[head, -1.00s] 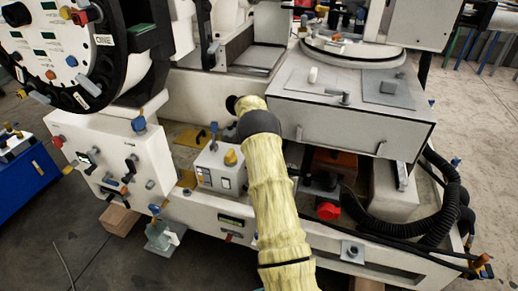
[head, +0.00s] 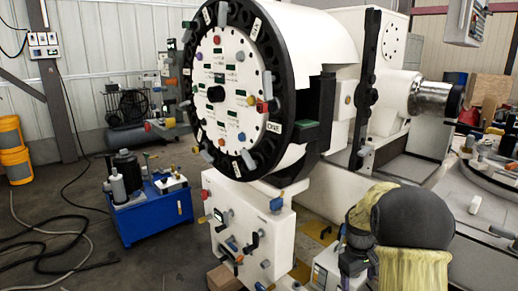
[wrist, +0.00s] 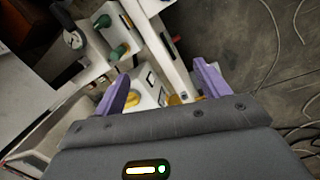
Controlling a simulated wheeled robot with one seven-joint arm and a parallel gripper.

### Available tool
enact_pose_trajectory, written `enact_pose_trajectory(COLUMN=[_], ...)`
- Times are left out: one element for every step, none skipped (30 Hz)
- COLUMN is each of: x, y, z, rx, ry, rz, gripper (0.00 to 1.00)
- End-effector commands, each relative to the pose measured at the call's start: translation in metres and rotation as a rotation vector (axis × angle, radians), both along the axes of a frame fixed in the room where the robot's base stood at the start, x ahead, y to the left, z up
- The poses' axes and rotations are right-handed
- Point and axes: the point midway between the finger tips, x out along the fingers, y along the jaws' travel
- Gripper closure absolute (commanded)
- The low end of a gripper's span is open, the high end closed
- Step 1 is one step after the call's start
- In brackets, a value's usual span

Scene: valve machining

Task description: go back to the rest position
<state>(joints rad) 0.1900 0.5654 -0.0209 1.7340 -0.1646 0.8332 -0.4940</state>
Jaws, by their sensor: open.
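My gripper (wrist: 160,82) shows in the wrist view with its two purple fingers wide apart and nothing held between them.
The white valve machine (head: 295,165) with its round control panel (head: 226,92) fills the middle of the head view. A blue unit (head: 150,212) stands on the floor to its left.

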Motion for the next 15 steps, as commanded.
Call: enact_pose_trajectory(x=[-0.013,-0.020,-0.030,-0.038,-0.046,-0.056,-0.065,-0.074,-0.086,-0.094,-0.103,-0.114,-0.121,-0.129,-0.138], y=[0.014,0.022,0.032,0.039,0.046,0.055,0.062,0.068,0.076,0.082,0.087,0.093,0.097,0.101,0.106], z=[0.007,0.009,0.013,0.015,0.017,0.020,0.021,0.022,0.024,0.025,0.026,0.027,0.027,0.027,0.027], rx=[0.011,0.018,0.027,0.035,0.042,0.052,0.060,0.068,0.079,0.088,0.094,0.103,0.110,0.116,0.125], ry=[-0.024,-0.038,-0.057,-0.070,-0.084,-0.103,-0.115,-0.126,-0.144,-0.155,-0.166,-0.178,-0.189,-0.195,-0.206], rz=[-0.020,-0.036,-0.058,-0.074,-0.090,-0.113,-0.130,-0.146,-0.169,-0.187,-0.202,-0.223,-0.237,-0.251,-0.268], gripper=[0.25,0.25,0.25,0.25,0.25,0.25,0.25,0.25,0.25,0.25,0.25,0.25,0.25,0.25,0.25])
